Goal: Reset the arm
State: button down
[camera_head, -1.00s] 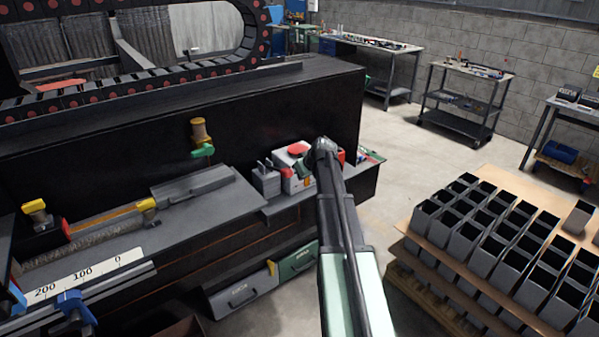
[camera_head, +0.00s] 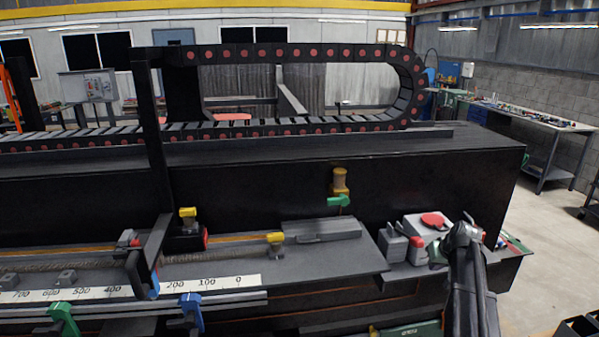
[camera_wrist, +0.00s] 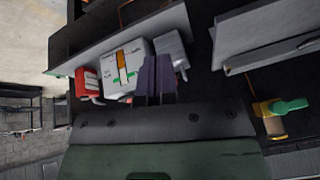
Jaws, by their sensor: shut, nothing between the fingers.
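My arm rises at the lower right of the head view, its end beside a light grey box with a red top (camera_head: 428,226). The arm hides its own fingertips there. In the wrist view my gripper (camera_wrist: 155,72) shows as two dark fingers close together, shut with nothing held. The light grey box (camera_wrist: 122,68) lies beyond and left of the fingers in that view, with a red part (camera_wrist: 87,83) at its left and a smaller grey block (camera_wrist: 172,52) at its right. I cannot tell how far the fingers are from these.
A large drag chain (camera_head: 300,52) loops over the long black machine (camera_head: 270,190). A yellow and green valve (camera_head: 340,190) juts from its front face. A numbered scale (camera_head: 215,283) runs along the lower left. Open floor (camera_head: 528,225) lies to the right, before a workbench (camera_head: 540,117).

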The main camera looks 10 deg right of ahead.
jog(key=s+a+f+g, duration=0.1)
jog(key=s+a, duration=0.5)
jog(key=a, duration=0.5)
jog(key=s+a+f+n+g+b, duration=0.1)
jog(key=s+a+f+g, duration=0.1)
jog(key=s+a, duration=0.5)
jog(key=s+a+f+n+g+b, duration=0.1)
jog(key=s+a, duration=0.6)
jog(key=a, duration=0.9)
jog(key=shift+s+a+f+g+h, duration=0.15)
jog(key=shift+g+h, duration=0.15)
jog(key=shift+g, duration=0.4)
jog(key=shift+b, duration=0.3)
